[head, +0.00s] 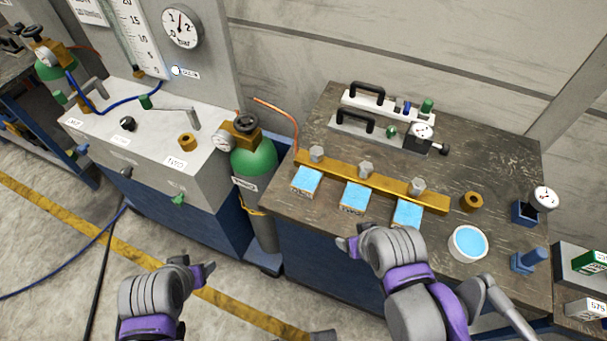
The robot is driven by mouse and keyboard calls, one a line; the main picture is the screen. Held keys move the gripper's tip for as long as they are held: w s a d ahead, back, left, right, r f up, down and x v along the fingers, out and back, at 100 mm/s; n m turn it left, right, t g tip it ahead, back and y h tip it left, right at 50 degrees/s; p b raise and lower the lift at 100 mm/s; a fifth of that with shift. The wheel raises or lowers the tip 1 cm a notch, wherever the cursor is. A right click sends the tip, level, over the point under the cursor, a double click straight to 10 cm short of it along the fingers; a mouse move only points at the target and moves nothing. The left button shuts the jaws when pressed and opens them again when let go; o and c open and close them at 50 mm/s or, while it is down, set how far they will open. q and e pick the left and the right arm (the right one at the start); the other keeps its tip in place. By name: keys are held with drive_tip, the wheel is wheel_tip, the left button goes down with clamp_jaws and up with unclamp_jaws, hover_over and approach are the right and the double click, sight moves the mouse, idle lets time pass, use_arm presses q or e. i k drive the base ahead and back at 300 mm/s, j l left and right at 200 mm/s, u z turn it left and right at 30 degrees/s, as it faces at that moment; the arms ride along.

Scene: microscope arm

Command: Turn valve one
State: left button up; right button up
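A brass manifold bar (375,182) lies on the dark workbench, with three grey hex-topped fittings on it, the leftmost (317,154) at its far left end. A green gas cylinder (253,160) stands left of the bench, with a brass valve body and black handwheel (246,122) on top. I cannot read which part is marked valve one. My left gripper (198,275) is over the floor at the lower left, apart from everything. My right gripper (348,244) is by the bench's front edge, below the blue-topped blocks. Neither visibly holds anything; their finger gaps are unclear.
A grey console (150,135) with a lever, knobs and labels stands at the left under a gauge panel (181,28). Hoses lie on the floor.

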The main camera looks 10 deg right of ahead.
sight(33, 32)
drive_tip(key=i+j+u, duration=0.15)
drive_tip(key=j, duration=0.3)
drive_tip(key=i+j+u, duration=0.15)
drive_tip(key=j, duration=0.3)
drive_tip(key=i+j+u, duration=0.2)
drive_tip(key=i+j, duration=0.15)
drive_tip(key=j, duration=0.1)
